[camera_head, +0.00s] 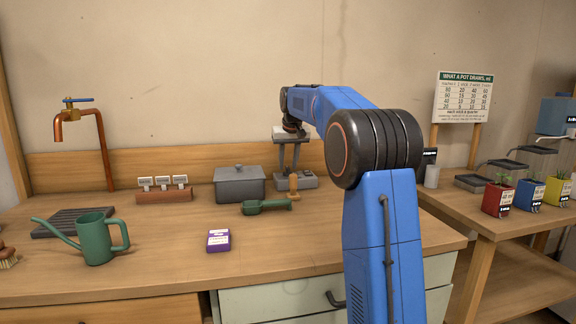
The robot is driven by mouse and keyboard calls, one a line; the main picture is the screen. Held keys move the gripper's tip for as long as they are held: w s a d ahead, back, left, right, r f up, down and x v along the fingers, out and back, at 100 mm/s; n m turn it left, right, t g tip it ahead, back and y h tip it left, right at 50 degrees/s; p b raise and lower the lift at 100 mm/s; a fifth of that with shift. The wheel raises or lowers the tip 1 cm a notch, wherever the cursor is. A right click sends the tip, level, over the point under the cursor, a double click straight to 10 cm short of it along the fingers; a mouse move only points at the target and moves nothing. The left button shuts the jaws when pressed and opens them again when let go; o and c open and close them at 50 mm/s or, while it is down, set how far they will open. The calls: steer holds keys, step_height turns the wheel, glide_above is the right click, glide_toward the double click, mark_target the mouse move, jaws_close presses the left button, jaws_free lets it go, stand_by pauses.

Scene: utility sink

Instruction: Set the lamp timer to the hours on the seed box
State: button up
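A small purple box with a white label (219,241) lies on the front middle of the bench; it may be the seed box. Its print is too small to read. My gripper (289,166) points down at the back of the bench, its two grey fingers apart with nothing seen between them. A low grey thing (309,182) sits just behind and right of the fingertips. I cannot tell whether it is the lamp timer, and no dial can be made out. A small upright wooden piece (293,184) stands just below the fingers. My blue arm hides the bench's right part.
Left are a wooden block with white tags (164,194), a green watering can (96,238) and a copper tap (72,125). Right, a side table holds coloured pots (497,199) below a sign (463,97).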

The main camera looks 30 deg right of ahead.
steer(key=shift+w+f, duration=0.15)
steer(key=shift+f, duration=0.35)
jaws_close()
steer(key=shift+m, duration=0.3)
steer(key=m+h, duration=0.1)
steer(key=m, duration=0.1)
steer(key=m+g+h, duration=0.1)
steer(key=m, duration=0.2)
steer(key=shift+w+a, duration=0.15)
steer(key=shift+w, duration=0.05)
steer(key=m+g, duration=0.1)
steer(key=m, duration=0.2)
steer(key=m+g+h, duration=0.1)
steer(key=m, duration=0.2)
steer(key=shift+w, duration=0.1)
stand_by(0.3)
